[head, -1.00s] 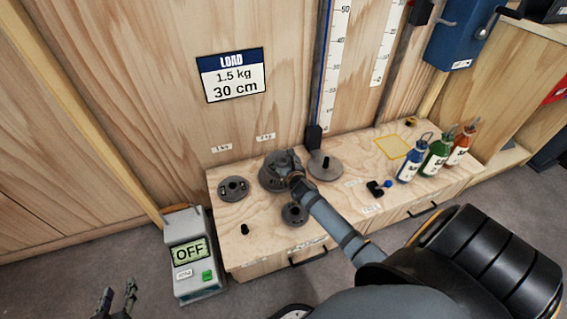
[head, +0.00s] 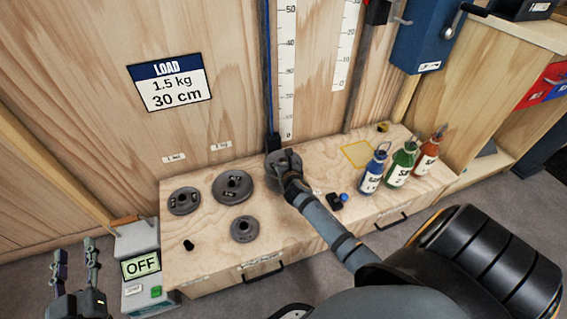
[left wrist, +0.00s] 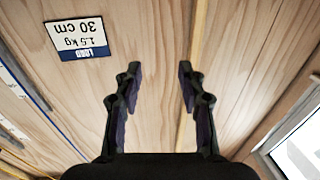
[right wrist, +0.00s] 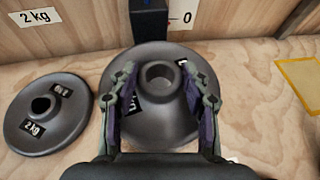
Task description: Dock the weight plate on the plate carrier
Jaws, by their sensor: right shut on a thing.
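A dark grey weight plate (right wrist: 130,72) with a raised hollow hub sits between the fingers of my right gripper (right wrist: 160,105), which is shut on it. In the head view my right gripper (head: 288,178) is at the foot of the upright rail, where the plate carrier's disc and peg stood. The plate and gripper hide the carrier there, and I cannot tell whether the peg is in the hub. My left gripper (head: 76,262) is open and empty at the lower left; its fingers are apart in the left wrist view (left wrist: 160,100).
A 2 kg plate (right wrist: 45,128) lies left of the held plate. Another plate (head: 184,202) and a smaller one (head: 243,229) lie further left. Blue (head: 371,177), green (head: 402,166) and orange (head: 427,157) bottles stand right. A scale (head: 140,266) reads OFF.

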